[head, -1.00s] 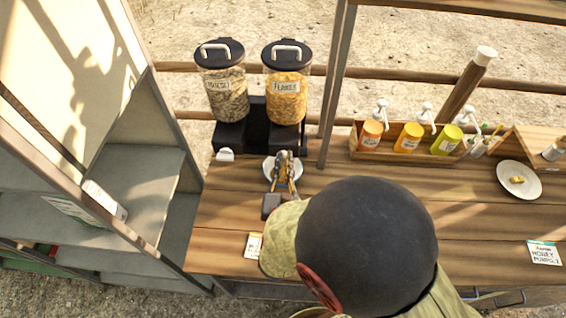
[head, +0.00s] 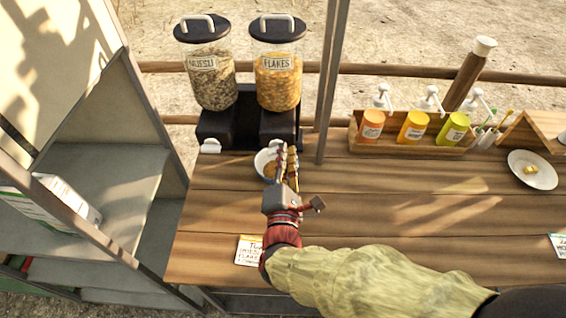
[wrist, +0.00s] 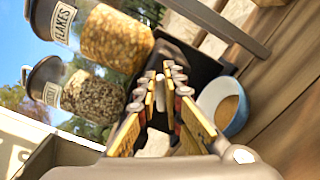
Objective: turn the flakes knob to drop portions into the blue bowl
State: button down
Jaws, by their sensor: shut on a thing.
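The flakes dispenser (head: 277,85) is a clear, dark-lidded canister of orange flakes on a black stand; it also shows in the wrist view (wrist: 115,40). My gripper (head: 287,150) is at the front of the stand, below this canister. In the wrist view its fingers (wrist: 165,85) close around a pale knob (wrist: 160,84), mostly hidden by them. The blue bowl (head: 261,160) stands on the counter under the flakes outlet, partly behind my fingers. In the wrist view the bowl (wrist: 241,117) has a blue outside, a white inside and brownish flakes in it.
The muesli dispenser (head: 208,85) stands left of the flakes, with its white knob (head: 210,146) free. A wooden rack (head: 410,145) of pump bottles is to the right, past a post (head: 331,80). A card (head: 249,250) lies at the counter front.

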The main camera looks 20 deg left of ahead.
jog(key=m+b, duration=0.1)
jog(key=f+m+b, duration=0.1)
jog(key=b, duration=0.1)
jog(key=shift+d+m, duration=0.1)
jog(key=shift+m, duration=0.3)
jog(key=shift+f+m+b, duration=0.15)
jog(key=shift+m+b, duration=0.35)
jog(key=shift+m, duration=1)
jog(key=c, duration=1.9)
grip_release()
jog(key=v, duration=1.2)
